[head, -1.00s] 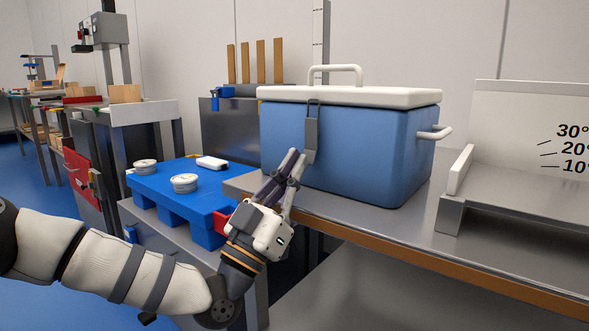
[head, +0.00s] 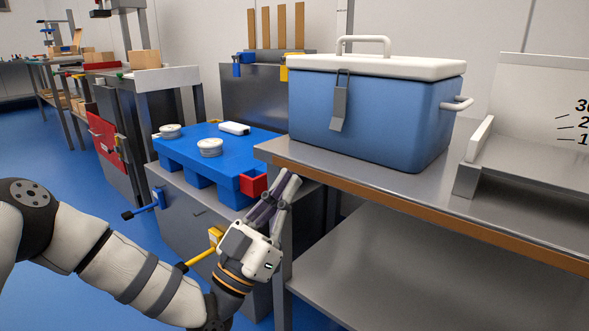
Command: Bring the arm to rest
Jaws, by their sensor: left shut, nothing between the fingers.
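My left gripper (head: 287,182) is shut and empty. It points up and to the right, in front of the table's left front corner and below the tabletop. It appears clear of the blue cooler (head: 365,115), which stands upright on the metal table (head: 400,185) with its white lid (head: 380,65) down. A grey latch (head: 340,105) hangs on the cooler's front, its lower end tilted a little outward. My left arm comes in from the lower left. My right gripper is not in view.
A yellow-handled clamp (head: 200,257) is close beside my gripper. An angled board with degree marks (head: 545,110) stands right of the cooler.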

